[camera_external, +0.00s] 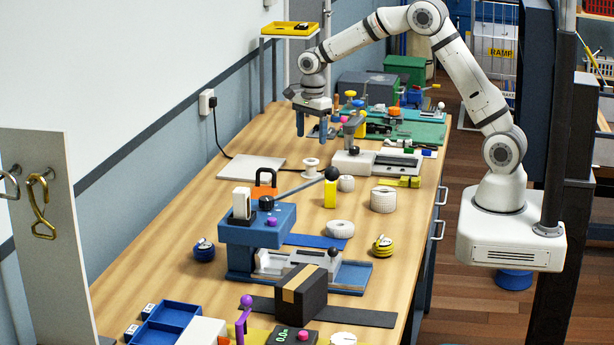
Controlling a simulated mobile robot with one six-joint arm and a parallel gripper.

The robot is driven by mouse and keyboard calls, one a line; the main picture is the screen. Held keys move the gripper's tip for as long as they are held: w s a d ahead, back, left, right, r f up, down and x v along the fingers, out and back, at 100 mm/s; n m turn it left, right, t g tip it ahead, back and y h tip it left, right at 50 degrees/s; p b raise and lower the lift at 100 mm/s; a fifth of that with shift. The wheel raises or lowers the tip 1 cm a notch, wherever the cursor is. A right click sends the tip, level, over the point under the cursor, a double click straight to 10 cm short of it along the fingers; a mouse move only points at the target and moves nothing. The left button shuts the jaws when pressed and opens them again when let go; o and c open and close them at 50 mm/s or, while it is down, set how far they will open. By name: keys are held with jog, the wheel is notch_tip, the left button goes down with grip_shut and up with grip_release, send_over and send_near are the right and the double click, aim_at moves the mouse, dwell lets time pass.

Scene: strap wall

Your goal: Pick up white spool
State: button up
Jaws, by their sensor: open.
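A small white spool (311,166) stands upright on the wooden workbench, at the right edge of a flat light-grey panel. My gripper (312,129) is open and empty, with its blue-tipped fingers pointing down. It hangs above the bench, over or a little behind the spool in the picture; the exact depth between them is hard to tell.
An orange padlock (265,183) and a black-knobbed lever (331,174) on a blue press (258,228) stand in front of the spool. A grey-white device (372,163) is close by.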

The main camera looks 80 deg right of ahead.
aim_at(311, 163)
jog(key=shift+m, duration=0.7)
jog(key=f, duration=0.3)
jog(key=f+p, duration=0.1)
jog(key=f, duration=0.2)
jog(key=d+f, duration=0.1)
jog(key=f, duration=0.2)
jog(key=shift+w+f, duration=0.15)
jog(key=shift+w, duration=0.05)
jog(key=shift+f, duration=0.45)
jog(key=c, duration=1.1)
